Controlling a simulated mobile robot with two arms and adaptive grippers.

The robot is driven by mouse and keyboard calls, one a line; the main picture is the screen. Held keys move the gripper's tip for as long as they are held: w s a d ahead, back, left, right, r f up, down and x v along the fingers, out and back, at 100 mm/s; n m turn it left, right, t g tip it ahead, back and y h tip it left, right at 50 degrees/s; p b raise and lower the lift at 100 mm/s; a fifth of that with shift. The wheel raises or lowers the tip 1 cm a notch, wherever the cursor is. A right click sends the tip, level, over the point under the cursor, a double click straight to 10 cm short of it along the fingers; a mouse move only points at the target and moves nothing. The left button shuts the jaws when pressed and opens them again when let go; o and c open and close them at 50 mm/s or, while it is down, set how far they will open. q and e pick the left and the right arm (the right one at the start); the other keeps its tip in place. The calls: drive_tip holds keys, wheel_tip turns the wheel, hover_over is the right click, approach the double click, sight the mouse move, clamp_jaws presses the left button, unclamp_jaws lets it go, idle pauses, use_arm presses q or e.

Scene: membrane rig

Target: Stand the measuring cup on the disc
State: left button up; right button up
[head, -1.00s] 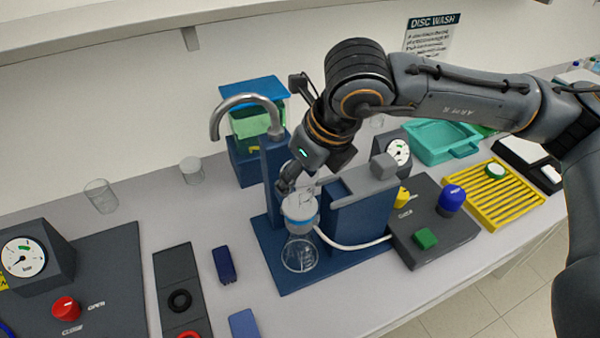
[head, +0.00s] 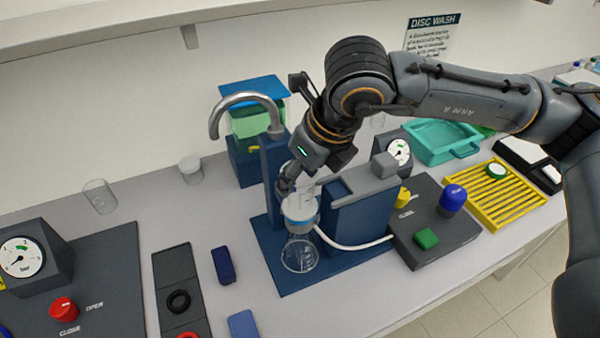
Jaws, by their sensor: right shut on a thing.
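My right gripper (head: 287,186) is shut on a clear, see-through vessel (head: 308,187), which looks like the measuring cup. The cup is right over the white round holder with a blue band (head: 300,214). The disc cannot be made out apart from this holder's top. I cannot tell whether the cup touches it or hangs just above. The gripper and wrist hide part of the cup. A clear flask (head: 299,256) is under the holder. My left gripper is not in view.
A blue stand (head: 357,220) rises right beside the holder, with a white hose looping from it. A curved metal tap (head: 243,98) stands behind left. A clear beaker (head: 100,197) and a lidded jar (head: 191,170) are at the left. A yellow rack (head: 480,207) lies at the right.

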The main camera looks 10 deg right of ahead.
drive_tip(key=o, duration=1.4)
drive_tip(key=shift+c, duration=0.2)
drive_tip(key=shift+r, duration=0.1)
drive_tip(key=v, duration=1.1)
drive_tip(key=shift+s+r, duration=0.25)
drive_tip(key=shift+r, duration=0.1)
drive_tip(key=shift+d+f, duration=0.1)
drive_tip(key=shift+d, duration=0.05)
